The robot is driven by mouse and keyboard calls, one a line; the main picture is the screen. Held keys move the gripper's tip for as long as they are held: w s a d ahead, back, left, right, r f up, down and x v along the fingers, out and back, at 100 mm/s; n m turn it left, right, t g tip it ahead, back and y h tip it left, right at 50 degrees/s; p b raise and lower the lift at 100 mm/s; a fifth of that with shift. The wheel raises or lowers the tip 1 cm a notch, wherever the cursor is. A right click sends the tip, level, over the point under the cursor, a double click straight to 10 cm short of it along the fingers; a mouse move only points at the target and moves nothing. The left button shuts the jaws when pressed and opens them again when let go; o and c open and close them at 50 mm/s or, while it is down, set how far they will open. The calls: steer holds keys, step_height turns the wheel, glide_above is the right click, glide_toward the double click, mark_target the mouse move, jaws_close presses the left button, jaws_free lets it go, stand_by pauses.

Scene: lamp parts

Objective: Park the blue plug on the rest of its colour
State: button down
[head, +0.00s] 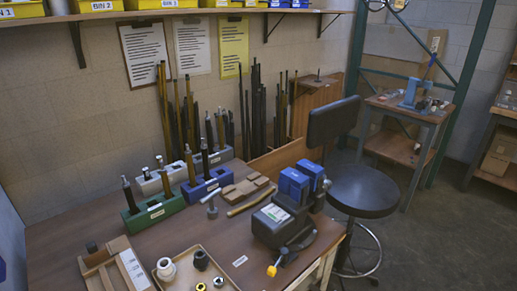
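A blue rest block (196,191) stands on the bench with upright rods in it, one brass and one dark with a metal tip. A green rest block (153,214) stands to its front left, also holding dark upright rods. I cannot make out a separate blue plug for certain. Two blue blocks (294,184) sit at the top of a dark vise. My gripper is not in view.
The dark vise (283,222) with a yellow-tipped handle stands at the bench's right. A metal T-shaped piece (210,206) and wooden pieces (245,188) lie mid-bench. A black stool (362,190) stands to the right.

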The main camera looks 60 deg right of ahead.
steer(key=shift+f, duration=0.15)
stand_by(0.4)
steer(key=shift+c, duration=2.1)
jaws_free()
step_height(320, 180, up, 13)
steer(key=p, duration=0.2)
